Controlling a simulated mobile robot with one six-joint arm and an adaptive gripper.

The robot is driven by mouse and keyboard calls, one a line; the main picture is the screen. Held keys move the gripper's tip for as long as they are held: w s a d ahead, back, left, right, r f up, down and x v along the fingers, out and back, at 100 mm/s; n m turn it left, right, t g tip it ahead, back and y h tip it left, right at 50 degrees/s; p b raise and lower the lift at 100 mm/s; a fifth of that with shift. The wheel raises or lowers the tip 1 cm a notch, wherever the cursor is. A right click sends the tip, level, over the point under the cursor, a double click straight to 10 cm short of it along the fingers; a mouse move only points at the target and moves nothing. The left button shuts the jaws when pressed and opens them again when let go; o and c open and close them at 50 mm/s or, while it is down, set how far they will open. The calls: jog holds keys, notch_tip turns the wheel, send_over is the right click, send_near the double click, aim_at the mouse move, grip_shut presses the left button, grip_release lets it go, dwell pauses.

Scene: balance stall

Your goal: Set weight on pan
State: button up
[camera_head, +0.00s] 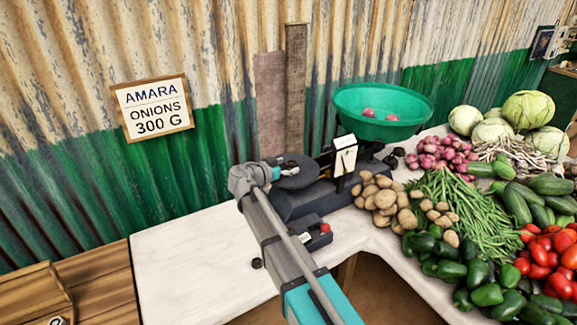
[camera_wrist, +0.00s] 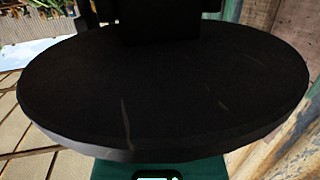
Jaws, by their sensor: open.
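The balance scale (camera_head: 308,196) stands on the white counter, with a flat dark pan (camera_head: 300,181) on its left and a green bowl (camera_head: 352,96) holding a few onions on its right. My gripper (camera_head: 288,166) is at the dark pan, small and dark against it; I take it as open. The pan (camera_wrist: 90,95) fills most of the wrist view as a black disc. A dark block shape at the top centre of that view is too dark to identify. I cannot tell whether a weight sits on the pan. A small dark weight (camera_head: 257,262) lies on the counter.
Small dark pieces (camera_head: 391,161) lie right of the scale. A small box with a red knob (camera_head: 317,236) is in front. Potatoes (camera_head: 383,197), onions (camera_head: 440,153) and other vegetables crowd the right. The counter's left part (camera_head: 190,245) is clear. A sign (camera_head: 152,106) reads "AMARA ONIONS 300 G".

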jog(key=p+v, duration=0.2)
jog(key=v, duration=0.9)
jog(key=shift+s+a, duration=0.3)
jog(key=shift+r, duration=0.1)
dwell(1.1)
